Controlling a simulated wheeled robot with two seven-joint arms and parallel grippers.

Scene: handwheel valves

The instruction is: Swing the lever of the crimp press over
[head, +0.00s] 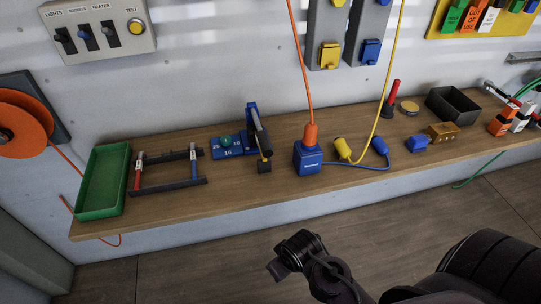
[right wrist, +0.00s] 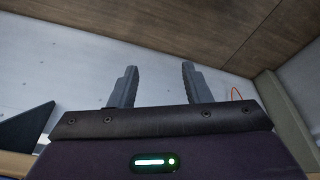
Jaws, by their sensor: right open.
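The crimp press (head: 229,146) is a blue block with numbers and a green part on top, standing on the bench left of the middle in the head view. Its lever (head: 258,124) is a blue and dark arm at the press's right end, standing up, with its lower end near a small dark block. My right gripper (right wrist: 157,72) shows in the right wrist view with its two grey fingers apart and nothing between them. The press is not in that view. In the head view dark arm links of mine show low down, away from the press. My left gripper is not in view.
A green tray (head: 103,182) and a dark rack (head: 168,172) stand left of the press. A blue box (head: 308,160) with an orange plug and cable (head: 297,64) stands close on its right. Yellow and blue plugs lie farther right. The bench's front edge below the press is clear.

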